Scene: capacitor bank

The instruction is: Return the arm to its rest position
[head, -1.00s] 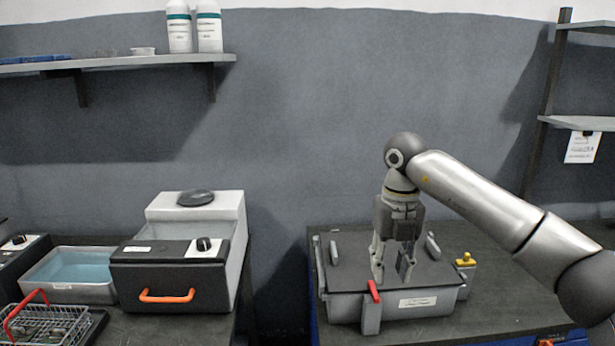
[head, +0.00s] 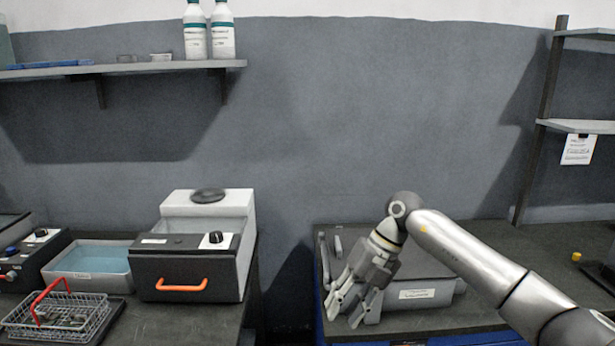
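My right arm comes in from the lower right. Its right gripper (head: 346,312) points down and to the left, in front of the left part of the grey capacitor bank box (head: 428,291). Its two fingers are spread apart with nothing visible between them. The arm and gripper hide much of the box, including the place of the red lever. The box's white label shows on its front. My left gripper is not in view.
A grey machine with an orange handle (head: 182,287) stands on the left bench beside a tray of blue liquid (head: 92,262) and a wire basket (head: 58,314). A gap separates the benches. A yellow knob (head: 577,256) is at the right. Bottles (head: 222,32) stand on the shelf.

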